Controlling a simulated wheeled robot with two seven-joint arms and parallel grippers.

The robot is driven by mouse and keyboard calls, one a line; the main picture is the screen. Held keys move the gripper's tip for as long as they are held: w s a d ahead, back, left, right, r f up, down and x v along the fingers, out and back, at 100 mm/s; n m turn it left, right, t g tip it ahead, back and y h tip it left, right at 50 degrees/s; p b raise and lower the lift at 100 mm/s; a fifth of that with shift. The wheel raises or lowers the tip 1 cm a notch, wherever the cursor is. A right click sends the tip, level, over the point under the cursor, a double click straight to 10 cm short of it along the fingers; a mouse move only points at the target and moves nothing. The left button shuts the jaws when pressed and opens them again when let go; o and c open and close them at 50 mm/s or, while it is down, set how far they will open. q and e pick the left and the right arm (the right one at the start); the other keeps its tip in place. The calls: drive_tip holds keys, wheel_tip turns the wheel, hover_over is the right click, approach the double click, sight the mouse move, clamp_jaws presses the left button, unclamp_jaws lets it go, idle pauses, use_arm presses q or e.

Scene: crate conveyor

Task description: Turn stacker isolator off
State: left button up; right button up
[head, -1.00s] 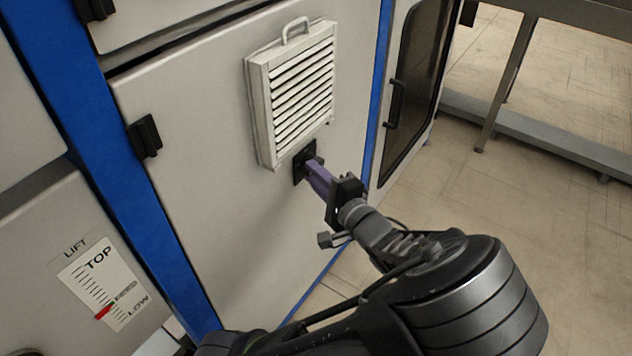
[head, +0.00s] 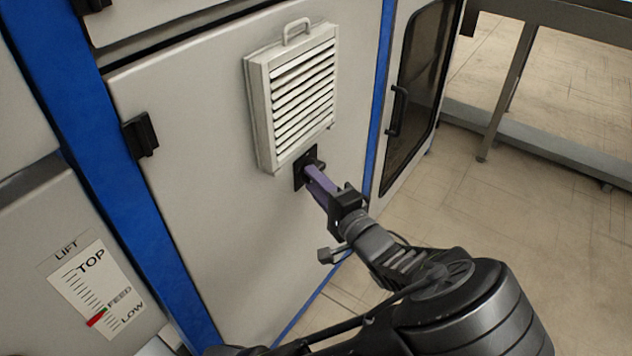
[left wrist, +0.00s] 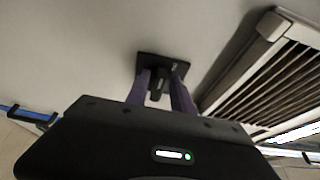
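The stacker isolator is a black square plate with a dark knob (head: 313,164) on the grey cabinet panel, just below the white louvred vent. In the left wrist view the isolator plate (left wrist: 176,64) is ahead, with its dark handle standing between my purple fingers. My left gripper (head: 314,177) is at the isolator, its fingers one on each side of the handle. In the wrist view the fingers (left wrist: 160,88) stand apart, with a narrow gap beside the handle, so they do not look clamped. Small marks on the plate are unreadable. My right gripper is not in view.
The louvred vent (head: 292,98) with a top handle juts out just above the isolator. A black latch (head: 140,134) and blue posts frame the panel. A dark-windowed door (head: 420,85) stands to the right. Open floor lies at the right, below a grey metal frame (head: 510,85).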

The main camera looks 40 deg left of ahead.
use_arm(q)
drive_tip(key=shift+o, duration=0.9)
drive_tip(key=shift+d, duration=0.15)
drive_tip(key=p+v, duration=0.1)
drive_tip(key=v, duration=0.6)
drive_tip(key=shift+s+d, duration=0.15)
drive_tip(key=shift+d, duration=0.15)
